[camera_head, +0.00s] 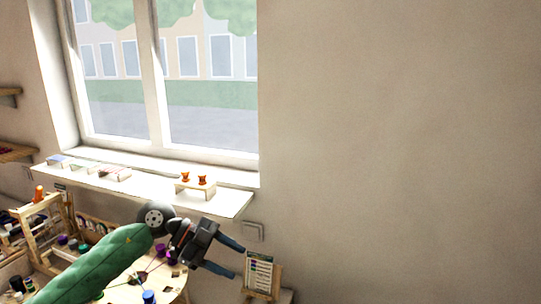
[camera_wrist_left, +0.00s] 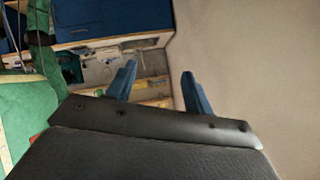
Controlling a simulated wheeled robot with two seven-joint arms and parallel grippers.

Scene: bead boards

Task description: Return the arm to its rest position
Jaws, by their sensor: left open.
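My left arm, in a green sleeve, comes in from the lower left in the head view. Its gripper (camera_head: 236,259) is raised above the work table's right end, below the window sill. The two blue fingers are apart, with nothing between them. The left wrist view also shows the open gripper (camera_wrist_left: 158,88), with shelving and wall beyond the fingers. My right gripper is in neither view.
A small card on a wooden stand (camera_head: 260,275) is close right of the fingers. The sill (camera_head: 225,203) holds two orange pieces (camera_head: 193,180) on a riser. The right wall is bare.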

